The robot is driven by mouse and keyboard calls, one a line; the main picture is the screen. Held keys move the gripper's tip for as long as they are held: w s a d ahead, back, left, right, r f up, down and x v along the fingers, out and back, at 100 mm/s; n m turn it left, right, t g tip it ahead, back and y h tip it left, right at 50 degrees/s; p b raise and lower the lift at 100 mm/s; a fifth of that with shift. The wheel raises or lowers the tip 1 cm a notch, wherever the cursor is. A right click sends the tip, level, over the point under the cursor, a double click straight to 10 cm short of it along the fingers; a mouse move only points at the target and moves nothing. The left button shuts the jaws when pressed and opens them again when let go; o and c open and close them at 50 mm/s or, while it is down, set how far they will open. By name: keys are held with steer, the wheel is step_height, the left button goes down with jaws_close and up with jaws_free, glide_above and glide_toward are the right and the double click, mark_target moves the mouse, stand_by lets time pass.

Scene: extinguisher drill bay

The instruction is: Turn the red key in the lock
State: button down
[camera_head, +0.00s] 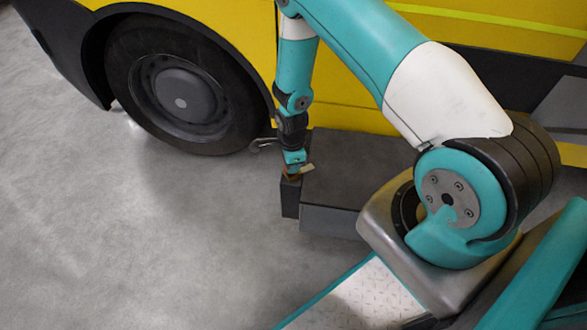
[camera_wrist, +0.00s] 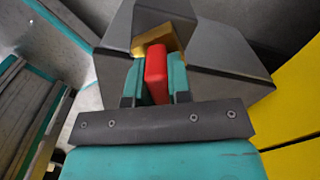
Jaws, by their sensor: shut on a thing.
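The red key (camera_wrist: 156,74) stands between the two teal fingers of my gripper (camera_wrist: 156,80) in the wrist view, and the fingers are shut on it. Just beyond the key is a gold-coloured lock part (camera_wrist: 152,46), set against a dark block (camera_wrist: 165,14). Whether the key is seated in the lock is hidden by the fingers. In the head view my gripper (camera_head: 294,166) points down at the top of a dark post (camera_head: 290,198). The key is too small to make out clearly there.
A yellow vehicle (camera_head: 350,112) with a black wheel (camera_head: 180,88) stands behind. A dark grey box (camera_head: 350,170) adjoins the post on its right. A small metal hook-like piece (camera_head: 262,143) shows left of my wrist. The grey floor (camera_head: 130,230) at left is clear.

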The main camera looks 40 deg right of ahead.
steer(key=m, duration=0.6)
steer(key=shift+p, duration=0.3)
steer(key=shift+m, duration=0.4)
steer(key=c, duration=1.4)
jaws_free()
steer(key=shift+m, duration=0.3)
steer(key=shift+c, duration=0.2)
steer(key=o, duration=0.5)
steer(key=shift+c, duration=0.2)
steer(key=shift+r, duration=0.1)
